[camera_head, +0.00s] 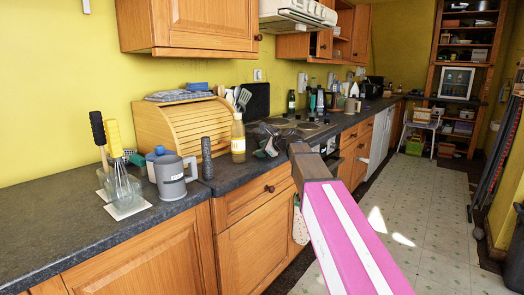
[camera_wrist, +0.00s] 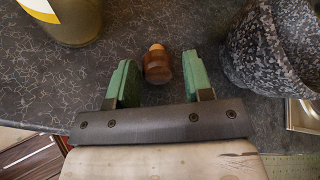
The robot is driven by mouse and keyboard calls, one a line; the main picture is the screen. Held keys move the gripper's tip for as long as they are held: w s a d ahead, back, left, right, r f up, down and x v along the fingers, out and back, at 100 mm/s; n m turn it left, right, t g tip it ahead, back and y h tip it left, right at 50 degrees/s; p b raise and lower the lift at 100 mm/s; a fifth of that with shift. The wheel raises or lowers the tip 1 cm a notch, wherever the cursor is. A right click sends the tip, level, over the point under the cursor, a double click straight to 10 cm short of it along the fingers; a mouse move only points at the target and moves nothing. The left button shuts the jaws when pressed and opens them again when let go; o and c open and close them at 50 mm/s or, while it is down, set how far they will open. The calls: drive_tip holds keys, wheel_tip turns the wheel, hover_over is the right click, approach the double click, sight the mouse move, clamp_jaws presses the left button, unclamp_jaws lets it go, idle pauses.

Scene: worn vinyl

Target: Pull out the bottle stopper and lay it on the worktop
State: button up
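The stopper (camera_wrist: 158,66), a brown wooden knob with a pale cork end, appears to lie on its side on the dark worktop (camera_wrist: 215,20) in the wrist view. The bottle (camera_head: 238,142) stands upright near the worktop's front edge in the head view; its lower part with a yellow and white label shows at the upper left of the wrist view (camera_wrist: 72,28). Its mouth is too small to make out. My gripper (camera_wrist: 158,58) is open, its green fingers on either side of the stopper with a gap visible, mainly at the right.
A speckled stone mortar (camera_wrist: 265,50) stands close to my right finger. Left of the bottle are a dark cylinder (camera_head: 207,158), a grey jug (camera_head: 171,178) and a wooden bread bin (camera_head: 190,122). The hob (camera_head: 290,127) lies beyond.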

drive_tip(key=shift+o, duration=0.9)
drive_tip(key=shift+s+d, duration=0.1)
drive_tip(key=v, duration=1)
drive_tip(key=shift+s+d+r, duration=0.15)
drive_tip(key=shift+d, duration=0.05)
drive_tip(key=s+d+f+n+g+h, duration=0.1)
drive_tip(key=s+f+n, duration=0.1)
drive_tip(key=f, duration=0.6)
drive_tip(key=s+d+f+n+g+h, duration=0.1)
drive_tip(key=s+d+f+n+h, duration=0.15)
drive_tip(key=f, duration=0.45)
drive_tip(key=s+d+f+n+g+h, duration=0.3)
drive_tip(key=s+f+n, duration=0.4)
drive_tip(key=s+f, duration=0.3)
drive_tip(key=s+d+f+n+g+h, duration=0.2)
drive_tip(key=s+d+f+n, duration=0.3)
drive_tip(key=s+f, duration=0.5)
wheel_tip(320, 180, down, 8)
drive_tip(key=n+h, duration=0.1)
drive_tip(key=n, duration=0.1)
drive_tip(key=shift+s+d+r+n+g, duration=0.2)
drive_tip(key=shift+d+n+g, duration=0.1)
drive_tip(key=shift+n+g, duration=0.1)
